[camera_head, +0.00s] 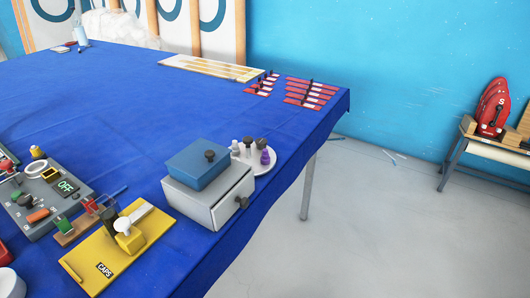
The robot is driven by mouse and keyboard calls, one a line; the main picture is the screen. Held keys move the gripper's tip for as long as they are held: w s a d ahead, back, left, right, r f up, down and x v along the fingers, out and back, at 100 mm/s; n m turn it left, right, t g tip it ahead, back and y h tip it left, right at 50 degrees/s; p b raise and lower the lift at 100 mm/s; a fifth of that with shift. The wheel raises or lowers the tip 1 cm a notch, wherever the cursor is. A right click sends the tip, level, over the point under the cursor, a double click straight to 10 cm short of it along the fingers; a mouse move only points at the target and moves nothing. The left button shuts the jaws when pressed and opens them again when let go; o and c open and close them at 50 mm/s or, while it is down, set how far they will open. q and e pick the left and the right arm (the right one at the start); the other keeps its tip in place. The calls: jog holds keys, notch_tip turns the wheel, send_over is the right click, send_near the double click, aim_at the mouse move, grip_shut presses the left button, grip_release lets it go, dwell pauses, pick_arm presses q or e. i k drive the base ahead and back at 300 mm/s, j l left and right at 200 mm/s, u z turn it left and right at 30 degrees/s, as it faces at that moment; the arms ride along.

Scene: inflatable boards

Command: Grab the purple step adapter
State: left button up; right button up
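The purple step adapter (265,157) stands upright on a round white plate (271,168), at the right edge of the blue-covered table. Next to it on the plate are a dark adapter (248,142) and a pale adapter (236,147). The grey box with a blue lid (205,163) stands just in front and to the left of the plate and hides part of it. Neither of my grippers shows in the head view.
A yellow board marked CAPS (100,262) and a grey device reading OFF (47,205) lie at front left. Red strips (309,93) and a pale board (205,68) lie at the far right. The table's middle is clear. A bench (488,142) stands right.

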aim_at(265, 158)
jog(key=l+u, duration=0.25)
jog(key=u, duration=0.15)
jog(key=l+u, duration=0.2)
jog(key=u, duration=0.15)
jog(key=k+l+u, duration=0.1)
jog(key=u, duration=0.3)
jog(key=l, duration=0.1)
